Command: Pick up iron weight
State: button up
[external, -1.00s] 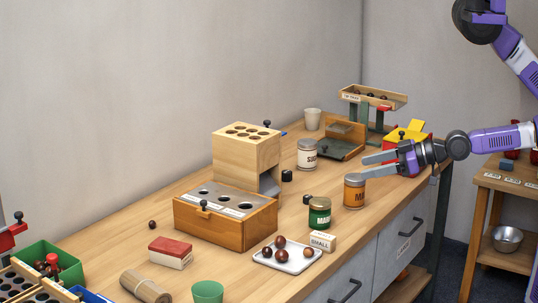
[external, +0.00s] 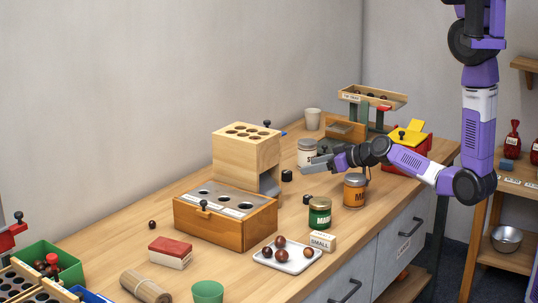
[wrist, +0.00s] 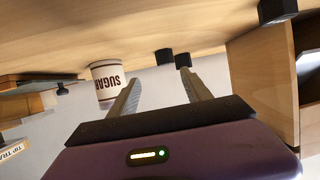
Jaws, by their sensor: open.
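A small black block (external: 287,175), which looks like an iron weight, sits on the bench beside the wooden sorter. A second black block (external: 307,199) sits nearer the green jar. My gripper (external: 307,164) is open and empty, low over the bench behind these blocks, pointing left. In the wrist view, which is upside down, the open fingers (wrist: 160,76) point towards a small dark block (wrist: 164,56). Another dark piece shows at the right fingertip; I cannot tell whether it is separate. A larger, closer black block (wrist: 277,10) is at the upper right.
The sugar jar (external: 307,148) stands close beside my gripper. The wooden sorter (external: 245,155) is to the left. An orange jar (external: 355,192) and a green jar (external: 319,214) stand in front. A white tray of chestnuts (external: 290,262) is nearer the camera.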

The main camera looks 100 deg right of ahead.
aim_at(289, 172)
jog(key=shift+w+f, duration=0.3)
jog(key=shift+w, duration=0.05)
jog(key=shift+w+a+p+x, duration=0.15)
jog(key=shift+p+x, duration=0.1)
jog(key=shift+x, duration=1.6)
jog(key=shift+w+a+p+x, duration=0.1)
jog(key=shift+a+p+x, duration=0.1)
jog(key=shift+x, duration=1.7)
jog(key=shift+r, duration=0.1)
grip_shut()
